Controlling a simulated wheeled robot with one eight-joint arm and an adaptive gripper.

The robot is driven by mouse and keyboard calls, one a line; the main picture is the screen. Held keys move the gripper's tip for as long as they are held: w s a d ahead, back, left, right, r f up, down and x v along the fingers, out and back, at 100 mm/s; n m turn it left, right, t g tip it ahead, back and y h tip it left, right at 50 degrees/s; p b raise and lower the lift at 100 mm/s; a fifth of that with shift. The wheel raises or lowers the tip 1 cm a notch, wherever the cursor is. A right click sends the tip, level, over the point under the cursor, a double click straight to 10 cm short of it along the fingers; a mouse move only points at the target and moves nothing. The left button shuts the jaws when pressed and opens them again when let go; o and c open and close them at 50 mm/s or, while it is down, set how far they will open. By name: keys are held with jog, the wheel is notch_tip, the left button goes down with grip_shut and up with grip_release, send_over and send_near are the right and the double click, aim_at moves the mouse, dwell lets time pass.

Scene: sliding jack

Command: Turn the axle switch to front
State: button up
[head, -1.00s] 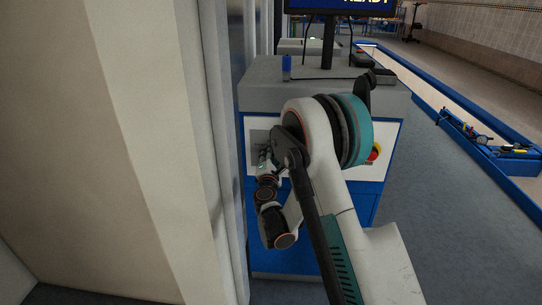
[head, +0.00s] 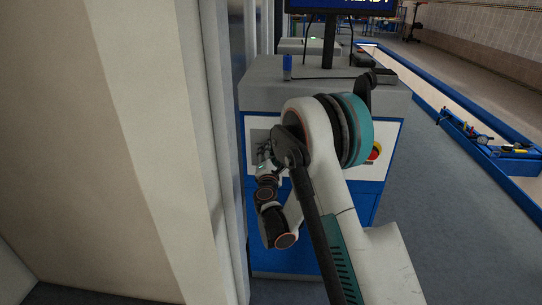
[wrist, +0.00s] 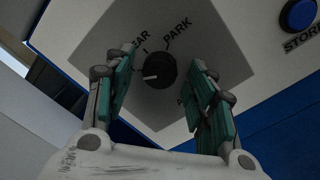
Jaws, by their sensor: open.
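The axle switch is a round black knob (wrist: 159,71) on a grey plate, seen in the wrist view. A white pointer line on it points left and slightly down. The label PARK and the end of another label, "AR", show above it; the rest of that label is hidden behind a finger. My gripper (wrist: 158,92) is open, its green-padded fingers on either side of the knob and apart from it. In the head view my gripper (head: 263,160) is at the left of the console front, and my arm hides the knob.
A blue button (wrist: 298,15) labelled STOR... is at the upper right of the panel. A red emergency stop (head: 375,151) is right of my arm on the blue and white console (head: 365,190). A white pillar (head: 150,130) stands close on the left.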

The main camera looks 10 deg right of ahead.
jog(key=v, duration=0.7)
jog(key=shift+s, duration=0.25)
jog(key=s+d+r+m+g+h, duration=0.1)
jog(key=s+d+r+m+g, duration=0.6)
jog(key=s+r+m, duration=0.6)
jog(key=s+a+f+m+g+y, duration=0.1)
jog(key=s+a+m+y, duration=0.1)
jog(key=s, duration=1.1)
jog(key=s+a+f+m+g+y, duration=0.2)
jog(key=s+m, duration=0.4)
jog(key=s, duration=0.8)
jog(key=shift+a+f+m+g+y, duration=0.15)
jog(key=shift+a+m+g+y, duration=0.2)
jog(key=shift+a+y, duration=0.45)
